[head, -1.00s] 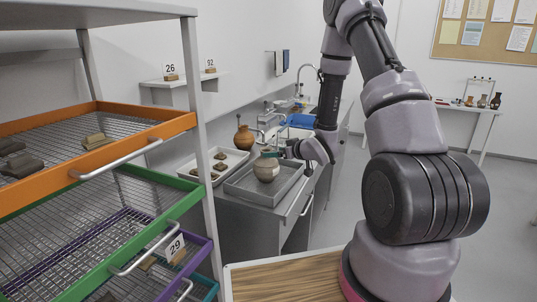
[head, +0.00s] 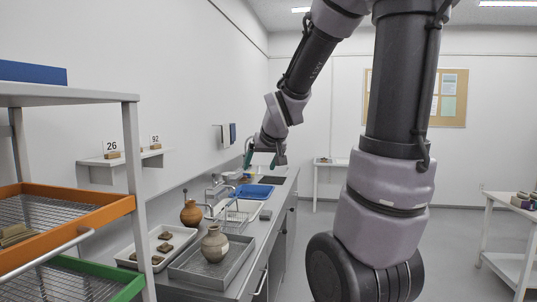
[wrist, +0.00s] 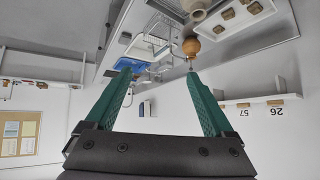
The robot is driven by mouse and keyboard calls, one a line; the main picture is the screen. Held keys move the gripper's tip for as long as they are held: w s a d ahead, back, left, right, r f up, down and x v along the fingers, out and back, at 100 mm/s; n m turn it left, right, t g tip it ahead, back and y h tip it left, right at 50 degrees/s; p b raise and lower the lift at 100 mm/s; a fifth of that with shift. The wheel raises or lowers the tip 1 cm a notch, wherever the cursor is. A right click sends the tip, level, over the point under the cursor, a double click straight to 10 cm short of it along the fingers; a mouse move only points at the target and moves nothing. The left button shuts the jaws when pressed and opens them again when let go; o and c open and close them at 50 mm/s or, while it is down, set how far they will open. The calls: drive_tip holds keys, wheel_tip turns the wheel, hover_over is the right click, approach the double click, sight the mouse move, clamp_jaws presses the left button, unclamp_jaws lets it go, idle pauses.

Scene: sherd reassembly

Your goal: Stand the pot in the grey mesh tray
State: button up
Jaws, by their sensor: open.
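The pale beige pot (head: 214,246) stands upright in the grey mesh tray (head: 187,274) on the counter.
An orange-brown pot (head: 191,213) stands behind the tray. A white tray of sherds (head: 134,252) lies to its left. A blue basin (head: 254,192) and a wire rack (head: 236,215) are farther along the counter. The shelf rack (head: 139,190) stands at near left.

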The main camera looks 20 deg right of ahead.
drive_tip(key=s+a+r+m+g+y, duration=0.1)
drive_tip(key=s+a+r, duration=0.1)
drive_tip(key=s, duration=0.7)
drive_tip(key=s+a+r+m+g+y, duration=0.1)
drive_tip(key=s+a+r, duration=0.2)
drive_tip(key=s, duration=0.6)
drive_tip(key=shift+s+a+r+y, duration=0.2)
drive_tip(key=shift+r+y, duration=0.1)
drive_tip(key=shift+r, duration=0.25)
